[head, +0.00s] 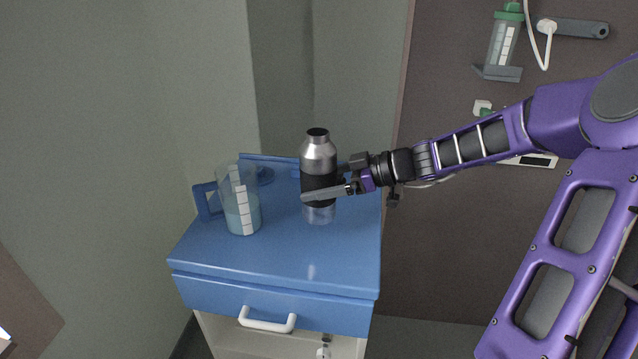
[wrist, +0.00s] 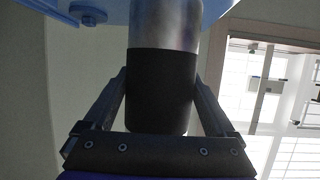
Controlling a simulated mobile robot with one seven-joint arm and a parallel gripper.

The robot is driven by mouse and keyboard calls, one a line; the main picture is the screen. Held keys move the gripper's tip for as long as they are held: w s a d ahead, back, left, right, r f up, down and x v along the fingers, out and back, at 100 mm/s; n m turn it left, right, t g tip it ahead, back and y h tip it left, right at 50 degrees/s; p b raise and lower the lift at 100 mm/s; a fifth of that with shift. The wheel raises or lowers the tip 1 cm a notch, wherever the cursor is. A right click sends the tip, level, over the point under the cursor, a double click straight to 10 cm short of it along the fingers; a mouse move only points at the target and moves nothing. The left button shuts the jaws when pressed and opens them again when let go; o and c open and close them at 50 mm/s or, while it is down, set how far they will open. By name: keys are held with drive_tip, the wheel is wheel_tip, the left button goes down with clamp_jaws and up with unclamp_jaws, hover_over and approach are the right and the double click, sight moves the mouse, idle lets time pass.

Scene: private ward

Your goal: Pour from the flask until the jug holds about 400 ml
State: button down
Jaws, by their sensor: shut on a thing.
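The flask (head: 318,160) is silver with a black band around its middle and a dark open mouth. It is upright above the right half of the blue cabinet top (head: 280,255); I cannot tell whether its base touches the top. My gripper (head: 324,190) is shut on the flask at the black band, coming from the right. In the wrist view the flask's black band (wrist: 162,90) sits between my two fingers (wrist: 160,78). The clear jug (head: 240,205) stands upright to the left of the flask, apart from it. It has a blue handle, a white scale strip and bluish liquid in its lower part.
The cabinet has a white drawer handle (head: 267,320) at the front. A low blue rim runs along the back of its top. A wall bottle with a green cap (head: 504,40) hangs at the upper right. The front of the cabinet top is clear.

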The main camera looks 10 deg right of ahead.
drive_tip(key=shift+a+f, duration=0.1)
drive_tip(key=shift+f, duration=0.1)
drive_tip(key=shift+f+b, duration=1.45)
drive_tip(key=shift+f, duration=1.15)
drive_tip(key=shift+f+b, duration=0.45)
unclamp_jaws()
drive_tip(key=p+v, duration=0.2)
drive_tip(key=v, duration=0.7)
drive_tip(key=shift+p, duration=0.35)
drive_tip(key=shift+f, duration=0.1)
